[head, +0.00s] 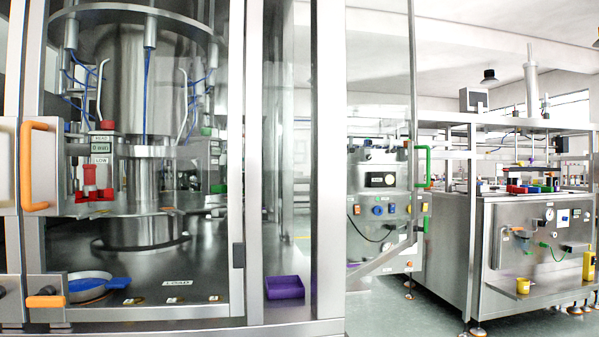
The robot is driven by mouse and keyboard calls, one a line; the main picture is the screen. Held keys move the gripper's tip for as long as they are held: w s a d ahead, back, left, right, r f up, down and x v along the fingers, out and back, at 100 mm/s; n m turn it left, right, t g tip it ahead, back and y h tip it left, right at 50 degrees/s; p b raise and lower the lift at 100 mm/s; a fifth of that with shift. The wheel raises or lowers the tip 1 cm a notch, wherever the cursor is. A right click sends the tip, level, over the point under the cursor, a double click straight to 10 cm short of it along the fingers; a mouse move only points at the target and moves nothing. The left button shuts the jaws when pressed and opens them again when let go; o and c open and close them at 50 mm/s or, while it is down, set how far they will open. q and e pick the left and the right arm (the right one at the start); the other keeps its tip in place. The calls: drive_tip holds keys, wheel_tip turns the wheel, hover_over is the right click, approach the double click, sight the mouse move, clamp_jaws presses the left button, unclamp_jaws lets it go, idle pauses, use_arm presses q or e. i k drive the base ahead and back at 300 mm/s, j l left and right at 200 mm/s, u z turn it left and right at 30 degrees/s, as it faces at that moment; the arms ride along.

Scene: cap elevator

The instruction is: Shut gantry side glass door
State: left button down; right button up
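A tall glass door with a thin metal frame (413,90) stands swung open at the right of the cabinet. Its lower rail (385,262) slants toward me, and a green upright handle (424,167) is on its outer edge. A metal post (328,150) stands at its inner side. The task's name for this door is not written on it. An orange upright handle (37,165) shows on another door panel at the far left; I cannot tell whether that one is fully shut. Neither of my grippers is in the head view.
Inside the cabinet are a round steel machine (140,200), a blue scoop in a pan (90,285) and a purple bin (285,287). A control panel (385,200) shows through the open door. A steel workstation (530,240) stands at right, with bare floor (400,318) before it.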

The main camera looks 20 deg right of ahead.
sight(353, 275)
drive_tip(key=i+l, duration=0.1)
drive_tip(key=l, duration=0.35)
drive_tip(key=i+l, duration=0.15)
drive_tip(key=l, duration=0.3)
drive_tip(key=i+l, duration=0.1)
drive_tip(key=l, duration=0.3)
drive_tip(key=i+l, duration=0.15)
drive_tip(key=l, duration=0.3)
